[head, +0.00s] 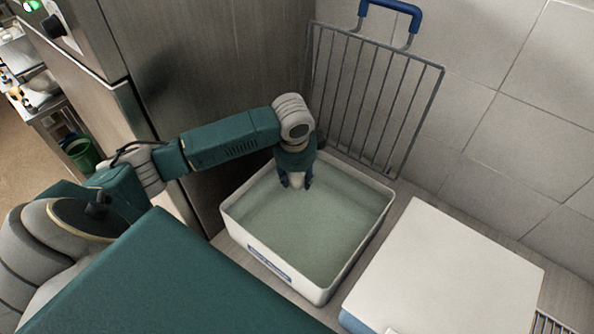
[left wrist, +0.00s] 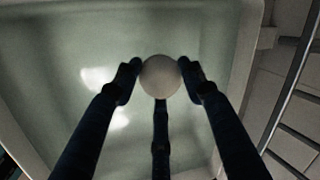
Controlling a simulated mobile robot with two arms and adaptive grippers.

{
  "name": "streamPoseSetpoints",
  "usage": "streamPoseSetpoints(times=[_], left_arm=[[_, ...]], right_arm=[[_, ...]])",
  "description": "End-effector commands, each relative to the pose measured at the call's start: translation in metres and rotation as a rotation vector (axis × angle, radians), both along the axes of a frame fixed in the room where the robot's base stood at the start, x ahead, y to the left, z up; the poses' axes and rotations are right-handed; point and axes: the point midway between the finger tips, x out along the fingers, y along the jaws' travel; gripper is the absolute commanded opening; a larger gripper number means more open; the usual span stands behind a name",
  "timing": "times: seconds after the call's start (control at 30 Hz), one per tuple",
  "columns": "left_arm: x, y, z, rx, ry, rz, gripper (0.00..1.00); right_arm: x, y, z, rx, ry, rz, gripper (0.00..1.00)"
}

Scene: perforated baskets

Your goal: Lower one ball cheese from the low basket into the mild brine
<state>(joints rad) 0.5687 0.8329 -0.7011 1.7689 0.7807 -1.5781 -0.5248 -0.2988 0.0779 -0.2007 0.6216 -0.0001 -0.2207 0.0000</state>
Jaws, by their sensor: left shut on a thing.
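A white tub (head: 227,222) with a label on its front holds a pale greenish liquid, the brine (head: 290,235); the label is too small to read. My left gripper (head: 296,184) is over the back part of the tub, pointing down. It is shut on a pale round ball cheese (head: 295,179). In the left wrist view the ball cheese (left wrist: 160,76) sits between the fingers of the left gripper (left wrist: 160,80), with the brine (left wrist: 60,60) behind it. I cannot tell whether the ball touches the liquid. My right gripper and the low basket are not in view.
A closed white box (head: 450,262) stands right of the tub. A wire rack (head: 370,95) with a blue handle (head: 392,8) rises behind the tub against the tiled wall. A metal cabinet (head: 215,60) stands at the back left.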

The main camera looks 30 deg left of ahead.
Motion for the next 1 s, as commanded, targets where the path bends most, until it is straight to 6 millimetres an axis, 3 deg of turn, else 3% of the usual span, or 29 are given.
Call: streamPoseSetpoints(times=[0.13, 0.43, 0.47, 0.53, 0.77, 0.87, 1.0], left_arm=[[0.000, 0.000, -0.006, 0.000, 0.001, -0.001, 0.13], [0.000, 0.000, -0.007, 0.000, 0.000, -0.001, 0.13], [0.000, 0.000, -0.006, 0.000, 0.000, -0.001, 0.46], [0.000, 0.000, -0.006, 0.000, 0.000, -0.001, 0.60], [0.000, 0.000, -0.006, 0.000, 0.000, -0.001, 0.62], [0.000, 0.000, -0.007, 0.000, 0.000, -0.001, 0.81], [0.000, 0.000, -0.006, 0.000, 0.000, -0.001, 0.81]], right_arm=[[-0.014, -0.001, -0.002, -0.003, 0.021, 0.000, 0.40], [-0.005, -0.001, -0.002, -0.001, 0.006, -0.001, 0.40], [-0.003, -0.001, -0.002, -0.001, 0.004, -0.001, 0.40], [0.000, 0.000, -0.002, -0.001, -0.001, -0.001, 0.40], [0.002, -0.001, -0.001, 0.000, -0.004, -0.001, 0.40], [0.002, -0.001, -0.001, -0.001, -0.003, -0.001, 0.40], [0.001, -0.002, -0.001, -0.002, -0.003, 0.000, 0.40]])
